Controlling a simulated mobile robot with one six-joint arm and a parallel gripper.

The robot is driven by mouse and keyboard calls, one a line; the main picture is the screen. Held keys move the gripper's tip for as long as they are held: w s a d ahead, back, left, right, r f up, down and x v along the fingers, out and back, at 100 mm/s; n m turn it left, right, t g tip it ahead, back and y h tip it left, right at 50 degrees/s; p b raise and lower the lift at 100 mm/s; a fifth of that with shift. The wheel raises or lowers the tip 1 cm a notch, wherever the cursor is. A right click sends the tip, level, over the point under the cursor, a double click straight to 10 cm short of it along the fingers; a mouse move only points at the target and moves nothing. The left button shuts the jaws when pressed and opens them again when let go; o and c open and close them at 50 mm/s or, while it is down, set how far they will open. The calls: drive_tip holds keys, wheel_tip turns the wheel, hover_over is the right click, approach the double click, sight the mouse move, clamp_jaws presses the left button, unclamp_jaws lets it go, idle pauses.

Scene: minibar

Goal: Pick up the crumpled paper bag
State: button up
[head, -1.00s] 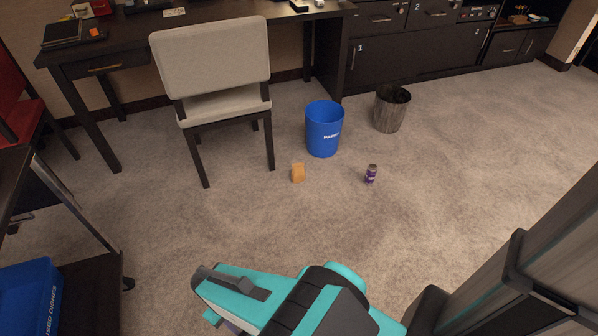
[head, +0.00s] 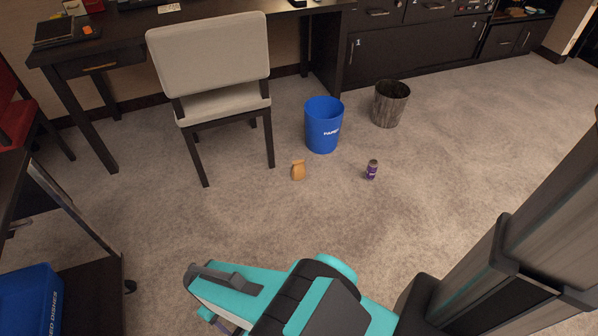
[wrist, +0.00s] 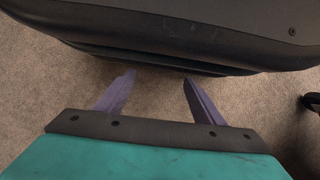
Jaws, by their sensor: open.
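A small orange-brown paper bag (head: 298,171) stands on the carpet in the head view, in front of the blue bin and to the right of the chair. My arm shows at the bottom of the head view, well short of the bag. In the wrist view my gripper (wrist: 157,80) has its two purple fingers apart with nothing between them. Bare carpet and a dark part of my own body lie beyond the fingers. The bag is not in the wrist view.
A blue bin (head: 323,126) stands just behind the bag. A purple can (head: 371,170) stands to its right, and a dark wastebasket (head: 389,104) farther back. A chair (head: 212,75) and desk (head: 100,62) are behind left. A blue crate (head: 28,300) sits lower left. Carpet in front is clear.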

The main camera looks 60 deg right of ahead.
drive_tip(key=shift+o, duration=1.4)
drive_tip(key=w+d+f+n+t+h+b, duration=0.1)
drive_tip(key=w+d+f+t+b, duration=0.1)
drive_tip(key=w+d+f, duration=0.2)
drive_tip(key=w+d, duration=0.3)
drive_tip(key=shift+d+n, duration=0.35)
drive_tip(key=shift+n, duration=0.05)
drive_tip(key=w+d+n+t+h+b, duration=0.2)
drive_tip(key=w+d+n+t+b, duration=0.3)
drive_tip(key=d, duration=0.9)
drive_tip(key=w+d+n+t+h, duration=0.1)
drive_tip(key=w+d+n+h, duration=0.45)
drive_tip(key=d, duration=0.85)
drive_tip(key=w+d+n+t+y+b, duration=0.1)
drive_tip(key=w+d+n+t+b, duration=0.2)
drive_tip(key=w+d, duration=0.8)
drive_tip(key=s+d+n+t+b, duration=0.1)
drive_tip(key=s+d+n, duration=0.3)
drive_tip(key=d, duration=0.4)
drive_tip(key=s+d+n+t+b, duration=0.1)
drive_tip(key=s+d+n, duration=0.3)
drive_tip(key=d, duration=0.4)
drive_tip(key=s+d+n+t+b, duration=0.1)
drive_tip(key=s+d+n+b, duration=0.2)
drive_tip(key=d, duration=0.6)
drive_tip(key=shift+s+n+b, duration=0.3)
drive_tip(key=shift+s+n, duration=0.75)
drive_tip(key=shift+n, duration=0.1)
drive_tip(key=shift+w, duration=0.1)
